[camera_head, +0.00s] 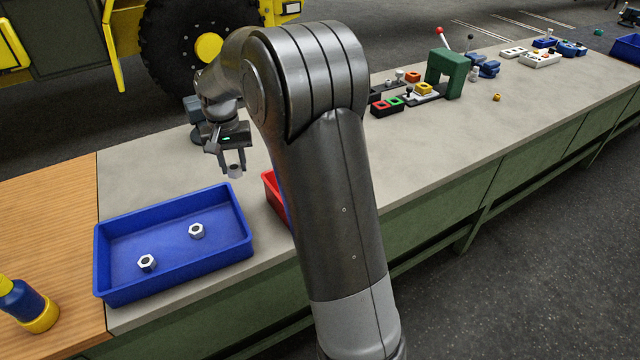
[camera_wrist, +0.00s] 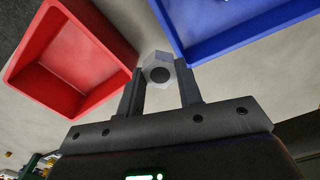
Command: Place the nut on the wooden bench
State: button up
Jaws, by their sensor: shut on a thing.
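My gripper (camera_head: 234,168) is shut on a grey hex nut (camera_head: 235,171) and holds it above the bench, behind the blue tray's right end. In the wrist view the nut (camera_wrist: 159,71) sits between the two fingertips, its dark hole facing the camera. The wooden bench top (camera_head: 50,215) lies at the left of the head view, beside the grey worktop. Two more nuts lie in the blue tray, one at the left (camera_head: 147,263) and one at the right (camera_head: 196,230).
The blue tray (camera_head: 175,203) stands on the grey worktop (camera_head: 150,165) by the wooden section. A red tray (camera_wrist: 70,60), empty where visible, is partly hidden by my arm in the head view. A blue and yellow bottle (camera_head: 27,305) stands on the wood's front part.

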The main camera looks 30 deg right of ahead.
jog(key=s+d+n, duration=0.1)
jog(key=d+n, duration=0.5)
jog(key=d, duration=1.9)
jog(key=f, duration=0.5)
jog(key=shift+s+f, duration=0.2)
notch_tip(320, 180, down, 10)
jog(key=shift+r, duration=0.2)
